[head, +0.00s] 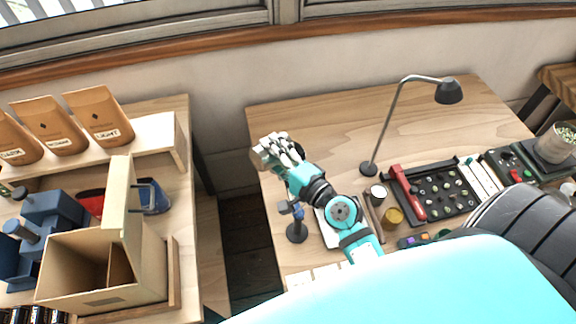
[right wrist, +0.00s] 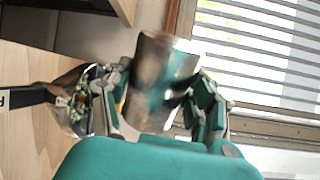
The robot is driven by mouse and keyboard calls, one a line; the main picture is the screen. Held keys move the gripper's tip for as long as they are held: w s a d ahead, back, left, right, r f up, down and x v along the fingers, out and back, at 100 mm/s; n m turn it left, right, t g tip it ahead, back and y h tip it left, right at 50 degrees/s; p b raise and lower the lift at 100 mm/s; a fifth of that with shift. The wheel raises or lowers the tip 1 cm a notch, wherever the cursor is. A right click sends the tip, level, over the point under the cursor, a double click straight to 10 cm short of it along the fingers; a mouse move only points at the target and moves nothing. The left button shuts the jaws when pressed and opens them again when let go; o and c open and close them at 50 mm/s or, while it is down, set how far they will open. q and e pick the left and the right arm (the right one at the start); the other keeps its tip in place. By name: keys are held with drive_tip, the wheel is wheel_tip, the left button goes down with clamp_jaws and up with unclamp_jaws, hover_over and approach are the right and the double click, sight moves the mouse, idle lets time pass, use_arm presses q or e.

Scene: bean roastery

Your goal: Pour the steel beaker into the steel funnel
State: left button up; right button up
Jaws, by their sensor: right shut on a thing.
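The steel beaker (right wrist: 160,75) fills the middle of the right wrist view, between the fingers of my right gripper (right wrist: 160,105). The gripper is shut on it. The wrist picture is rolled strongly, with the table at left and the window at right, and the beaker looks strongly tilted. The steel funnel (right wrist: 72,120) is just left of the gripper, with greenish beans showing in it; a black holder arm reaches it. In the head view my right gripper (head: 277,152) is over the left part of the table, and hides most of the beaker and the funnel. My left gripper is not in view.
A small dark stand (head: 297,232) is beside my right forearm. A desk lamp (head: 370,168), a black sample tray (head: 440,212) and a brass-coloured cup (head: 392,217) are to the right. The back of the table is clear. A cardboard box (head: 150,265) is on the left bench.

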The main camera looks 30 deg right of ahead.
sight(265, 168)
drive_tip(key=shift+a+p, duration=0.15)
drive_tip(key=shift+p, duration=0.15)
drive_tip(key=shift+a+f+n+b, duration=0.1)
drive_tip(key=shift+f+n+b, duration=0.35)
drive_tip(key=shift+n, duration=0.15)
drive_tip(key=shift+a+f+n+b, duration=0.15)
drive_tip(key=shift+f+n+b, duration=0.45)
drive_tip(key=shift+n+b, duration=0.3)
drive_tip(key=n, duration=0.2)
drive_tip(key=a+n, duration=0.1)
drive_tip(key=n, duration=0.1)
drive_tip(key=n+p, duration=0.1)
drive_tip(key=n, duration=0.2)
drive_tip(key=shift+s+a+f+h, duration=0.25)
drive_tip(key=shift+a+f+h, duration=0.15)
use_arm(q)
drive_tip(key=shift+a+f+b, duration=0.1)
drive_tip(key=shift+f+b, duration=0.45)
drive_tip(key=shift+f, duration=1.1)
use_arm(e)
drive_tip(key=s+a+f+n+t, duration=0.1)
drive_tip(key=a+f+n, duration=0.3)
drive_tip(key=n, duration=0.5)
drive_tip(key=shift+a+f+h, duration=0.25)
drive_tip(key=shift+f+h, duration=0.05)
drive_tip(key=shift+f, duration=0.8)
